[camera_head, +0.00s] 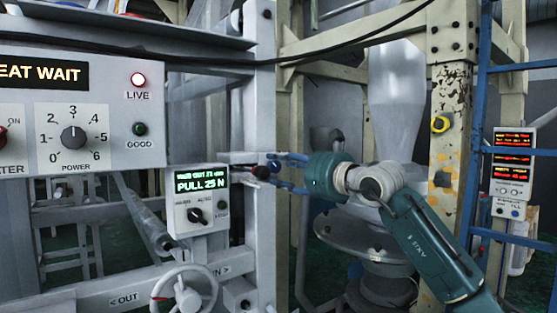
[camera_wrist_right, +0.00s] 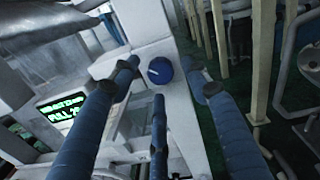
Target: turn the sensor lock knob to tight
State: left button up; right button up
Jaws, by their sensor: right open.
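The lock knob (camera_wrist_right: 160,70) is a small round blue knob with a white pointer mark, on a white block on the frame post. In the head view a small blue round part (camera_head: 273,166) shows at the same post, partly hidden by fingers. My right gripper (camera_head: 278,171) reaches in from the right, close to the post. In the right wrist view its blue fingers (camera_wrist_right: 165,88) are spread around the knob's line of sight, open and empty. I cannot tell whether any finger touches the knob. My left gripper is out of view.
A small display box (camera_head: 201,200) reading "PULL 25 N" hangs left of the post. A white handwheel (camera_head: 185,293) is below it. A large control panel (camera_head: 72,120) with a power dial fills the left. A yellowed column (camera_head: 448,130) and blue ladder rails (camera_head: 476,130) stand right.

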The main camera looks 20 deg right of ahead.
jog(key=shift+x, duration=1.05)
jog(key=shift+d, duration=0.1)
jog(key=shift+c, duration=0.3)
jog(key=c, duration=1.1)
